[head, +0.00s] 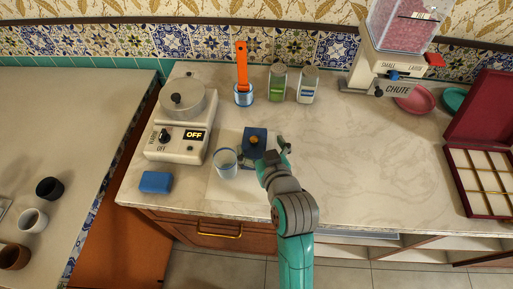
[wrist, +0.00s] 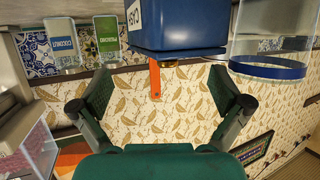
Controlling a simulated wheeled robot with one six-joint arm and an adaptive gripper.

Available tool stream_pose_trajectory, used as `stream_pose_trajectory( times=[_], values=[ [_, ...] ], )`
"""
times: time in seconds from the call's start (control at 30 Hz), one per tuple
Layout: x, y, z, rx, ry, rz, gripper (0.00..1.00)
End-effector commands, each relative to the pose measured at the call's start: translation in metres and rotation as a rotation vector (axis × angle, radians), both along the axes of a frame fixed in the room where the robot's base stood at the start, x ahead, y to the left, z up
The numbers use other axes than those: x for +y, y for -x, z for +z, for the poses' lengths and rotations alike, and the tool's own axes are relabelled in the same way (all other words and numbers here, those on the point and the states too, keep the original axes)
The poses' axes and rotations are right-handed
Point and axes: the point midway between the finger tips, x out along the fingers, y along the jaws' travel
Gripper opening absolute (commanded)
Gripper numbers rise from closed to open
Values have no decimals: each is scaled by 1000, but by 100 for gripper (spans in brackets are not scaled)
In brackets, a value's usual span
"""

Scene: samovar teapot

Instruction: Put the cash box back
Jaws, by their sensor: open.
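The cash box is a small dark blue box (head: 255,140) with a round brownish spot on top, on the counter near its middle. In the wrist view the blue cash box (wrist: 180,25), with partly cut-off white lettering, fills the top middle. My gripper (head: 268,155) is at the near right side of the box in the head view. In the wrist view my gripper (wrist: 161,105) has its two fingers spread wide, with nothing between them. The box is beyond the fingertips; I cannot tell whether any part touches it.
A clear glass with a blue rim (head: 226,163) stands close left of the box. A pale mat (head: 222,188) lies there. A scale (head: 182,125), blue sponge (head: 155,182), two jars (head: 277,83), a dispenser (head: 390,65) and an open maroon case (head: 480,180) surround it.

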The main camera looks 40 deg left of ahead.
Motion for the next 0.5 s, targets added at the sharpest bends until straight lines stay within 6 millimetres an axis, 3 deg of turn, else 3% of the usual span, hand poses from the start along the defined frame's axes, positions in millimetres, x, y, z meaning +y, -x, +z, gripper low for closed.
stream_pose_trajectory(
  times=[0.5],
  values=[
    [41,-30,-19,1,1,0,100]
  ],
)
